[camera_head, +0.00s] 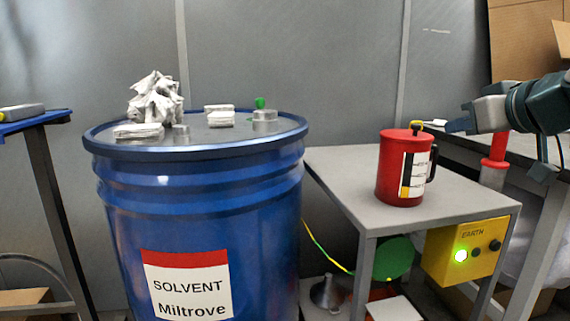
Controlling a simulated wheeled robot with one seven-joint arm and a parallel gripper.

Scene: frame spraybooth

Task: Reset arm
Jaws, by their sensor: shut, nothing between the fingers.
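My gripper (456,125) comes in from the right edge on my teal and dark arm. It is shut and empty, pointing left, just right of the top of a red can. The red can (391,170) stands upright on a small grey table (335,165). It has a dark handle, a label on its side and a yellow piece on its lid. A gap shows between the gripper and the can's body. A small white piece shows between the gripper's tip and the lid; I cannot tell what it belongs to.
A blue solvent drum (110,175) stands left of the table with crumpled white cloth (155,98), folded pads and metal fittings on top. A yellow earth box (464,252) with a green light hangs under the table. A bench stands at the right, cardboard boxes (520,40) behind it.

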